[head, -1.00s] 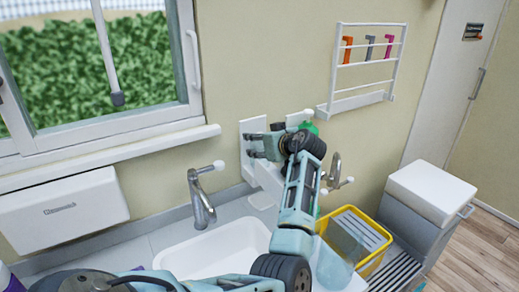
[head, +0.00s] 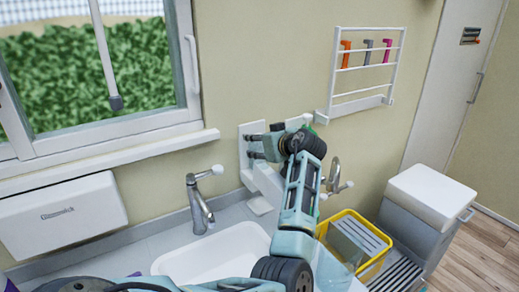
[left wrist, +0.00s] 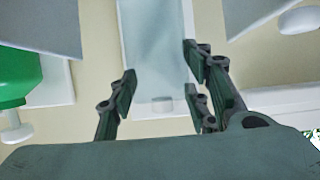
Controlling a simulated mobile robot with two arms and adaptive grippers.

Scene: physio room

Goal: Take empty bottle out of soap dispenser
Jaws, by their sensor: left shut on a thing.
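The white soap dispenser (head: 246,172) is mounted on the wall above the back of the sink. My left gripper (head: 256,145) is at its front, its fingers across the holder. In the left wrist view, the clear empty bottle (left wrist: 155,45) stands between the fingers of my left gripper (left wrist: 160,92), which is shut on it. Its pale lower end shows just past the fingertips. In the head view the bottle cannot be made out behind the gripper. Whether it is clear of the holder cannot be told. My right gripper is in neither view.
A green bottle (left wrist: 15,75) is close by on the left in the wrist view. A sink (head: 212,254) with a tap (head: 199,205) lies below. A yellow crate (head: 375,266) stands right of the sink. A white wall rack (head: 363,102) hangs at upper right.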

